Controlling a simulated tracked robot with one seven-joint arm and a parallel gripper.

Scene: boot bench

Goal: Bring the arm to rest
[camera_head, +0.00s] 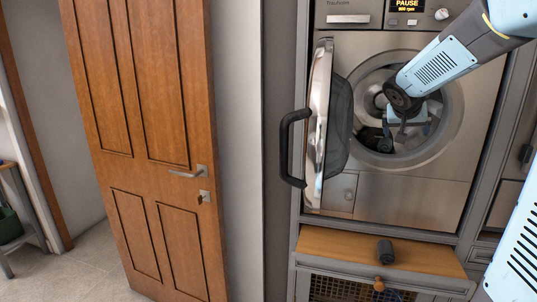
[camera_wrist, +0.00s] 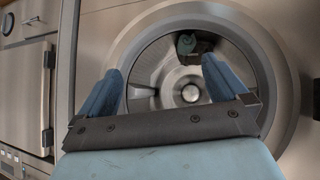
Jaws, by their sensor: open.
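My gripper (camera_head: 400,131) is at the mouth of the washing machine drum in the head view, with my light-blue arm reaching in from the upper right. In the wrist view my gripper (camera_wrist: 168,92) has its two blue fingers wide apart with nothing between them. The washing machine (camera_head: 405,195) has its round door (camera_head: 325,125) swung open to the left. A dark item with a teal part (camera_wrist: 187,44) lies in the drum (camera_wrist: 150,65) beyond the fingers. The dark item also shows partly in the head view (camera_head: 370,139), beside my gripper.
A dark rolled item (camera_head: 385,250) lies on the wooden shelf (camera_head: 340,245) below the machine. The open washer door with its black handle (camera_head: 285,150) stands left of my arm. A wooden room door (camera_head: 150,150) stands further left. Floor (camera_head: 75,275) shows at the lower left.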

